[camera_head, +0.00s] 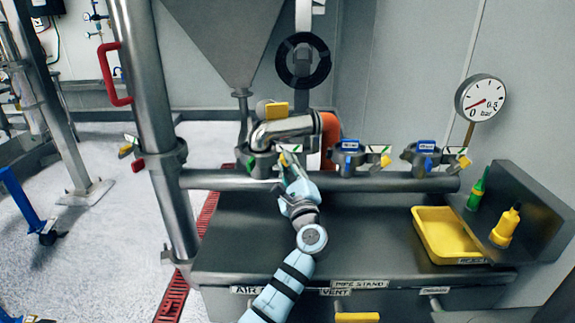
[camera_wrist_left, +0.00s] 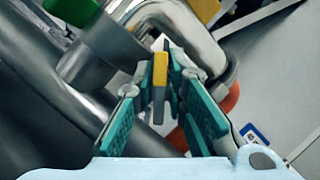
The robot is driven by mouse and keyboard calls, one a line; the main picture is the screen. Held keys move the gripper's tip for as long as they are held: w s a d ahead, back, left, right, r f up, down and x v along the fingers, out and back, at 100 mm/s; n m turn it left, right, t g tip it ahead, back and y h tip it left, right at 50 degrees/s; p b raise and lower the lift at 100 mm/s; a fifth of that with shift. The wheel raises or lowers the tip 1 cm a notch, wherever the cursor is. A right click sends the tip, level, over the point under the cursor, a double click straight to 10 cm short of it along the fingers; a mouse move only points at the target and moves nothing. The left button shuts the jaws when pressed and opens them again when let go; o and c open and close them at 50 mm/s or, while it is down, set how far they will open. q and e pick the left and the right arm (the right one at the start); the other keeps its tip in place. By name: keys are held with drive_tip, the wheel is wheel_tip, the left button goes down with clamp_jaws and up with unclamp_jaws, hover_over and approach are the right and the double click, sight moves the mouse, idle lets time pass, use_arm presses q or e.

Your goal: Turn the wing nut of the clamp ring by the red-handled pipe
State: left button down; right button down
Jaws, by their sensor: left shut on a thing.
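The red-handled pipe (camera_head: 145,110) stands upright at the left, with a red handle (camera_head: 108,75) on its side. A small yellow wing nut (camera_head: 126,150) and a red piece (camera_head: 138,166) show beside its collar. My left gripper (camera_head: 287,160) is at another clamp ring (camera_head: 263,162), on the horizontal pipe under a bent steel elbow (camera_head: 285,130). In the left wrist view, the teal-padded fingers of my left gripper (camera_wrist_left: 163,100) are shut on a yellow and grey wing nut (camera_wrist_left: 160,72). My fingers partly hide this nut in the head view. My right gripper is not in view.
Two blue-marked clamps (camera_head: 350,158) (camera_head: 427,157) sit farther right on the horizontal pipe (camera_head: 400,183). A yellow tray (camera_head: 418,225), a green bottle (camera_head: 477,190) and a yellow bottle (camera_head: 505,228) stand on the bench (camera_head: 350,235). A round gauge (camera_head: 481,97) is behind.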

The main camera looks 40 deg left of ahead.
use_arm(q)
drive_tip(key=c, duration=1.7)
unclamp_jaws()
drive_tip(key=v, duration=1.2)
